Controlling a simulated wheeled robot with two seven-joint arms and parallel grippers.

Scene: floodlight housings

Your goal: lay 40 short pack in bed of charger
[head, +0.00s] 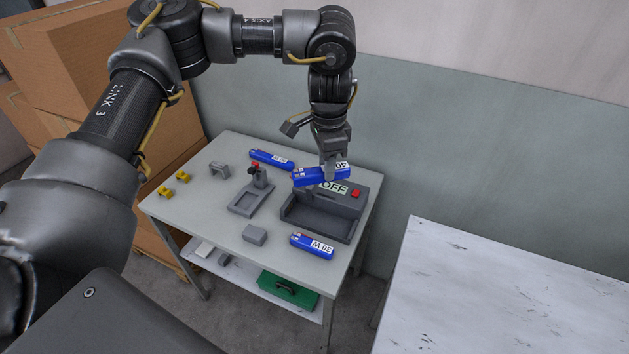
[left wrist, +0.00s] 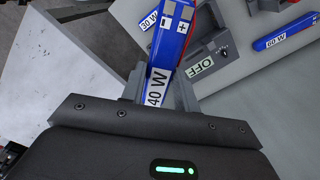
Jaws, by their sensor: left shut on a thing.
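My left gripper (head: 333,172) is shut on a blue pack marked 40 (head: 318,176) and holds it above the charger. In the left wrist view the same pack (left wrist: 172,50) shows its 40 W label between the fingers, with plus and minus marks toward its far end. The pack hides part of the charger's back left. My right gripper is not in view.
A blue 30 W pack (head: 312,246) lies in front of the charger, another blue pack (head: 271,159) behind it. A grey stand with a red knob (head: 256,170), a grey block (head: 254,235), a grey bracket (head: 219,169) and yellow pieces (head: 182,176) are on the table. A pale table (head: 500,290) stands right.

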